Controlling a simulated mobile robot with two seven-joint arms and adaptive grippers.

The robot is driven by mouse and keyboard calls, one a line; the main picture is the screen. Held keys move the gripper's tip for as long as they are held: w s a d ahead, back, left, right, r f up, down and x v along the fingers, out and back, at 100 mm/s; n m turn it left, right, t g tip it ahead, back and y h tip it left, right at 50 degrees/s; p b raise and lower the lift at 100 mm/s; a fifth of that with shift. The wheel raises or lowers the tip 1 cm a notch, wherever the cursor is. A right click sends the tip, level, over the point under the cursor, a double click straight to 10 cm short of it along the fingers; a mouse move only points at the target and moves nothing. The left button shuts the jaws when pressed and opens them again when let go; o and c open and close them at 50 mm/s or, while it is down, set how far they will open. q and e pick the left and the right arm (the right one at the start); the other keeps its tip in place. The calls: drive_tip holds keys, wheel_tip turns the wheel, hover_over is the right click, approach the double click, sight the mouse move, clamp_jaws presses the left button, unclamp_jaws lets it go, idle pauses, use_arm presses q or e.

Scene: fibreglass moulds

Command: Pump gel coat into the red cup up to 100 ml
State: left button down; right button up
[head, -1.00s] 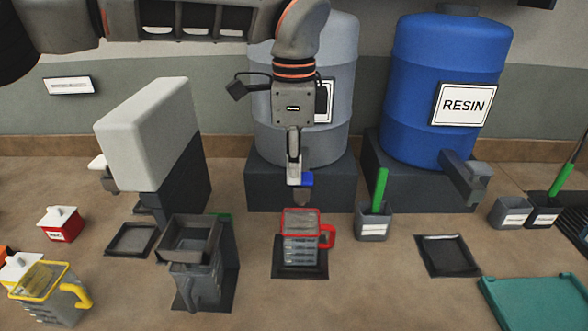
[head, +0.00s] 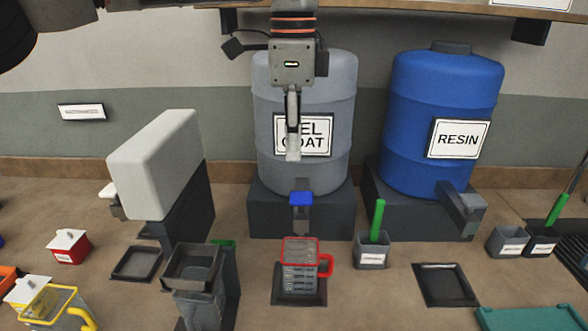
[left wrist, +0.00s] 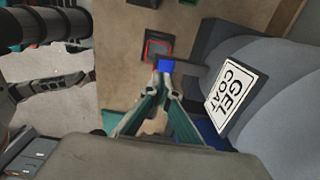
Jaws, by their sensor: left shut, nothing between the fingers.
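The red cup (head: 300,265), a clear measuring cup with a red rim and handle, stands upright on a dark square pad in the head view, below the gel coat tap. Its fill level is too small to read. The grey gel coat drum (head: 340,110) stands behind on a dark block, with a blue pump button (head: 301,198) on its spout. My left gripper (head: 293,158) is shut and empty, above the button and apart from it, in front of the drum's label. The left wrist view shows the blue button (left wrist: 165,65) beyond the fingertips. My right gripper is not seen.
A blue resin drum (head: 440,120) stands at right. A grey pot with a green-handled tool (head: 371,250) is right of the cup. A white-topped dispenser (head: 155,165) and a grey hopper-like container (head: 192,270) stand left. A yellow-handled jug (head: 45,300) is at front left.

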use_arm(q)
drive_tip(key=shift+r, duration=1)
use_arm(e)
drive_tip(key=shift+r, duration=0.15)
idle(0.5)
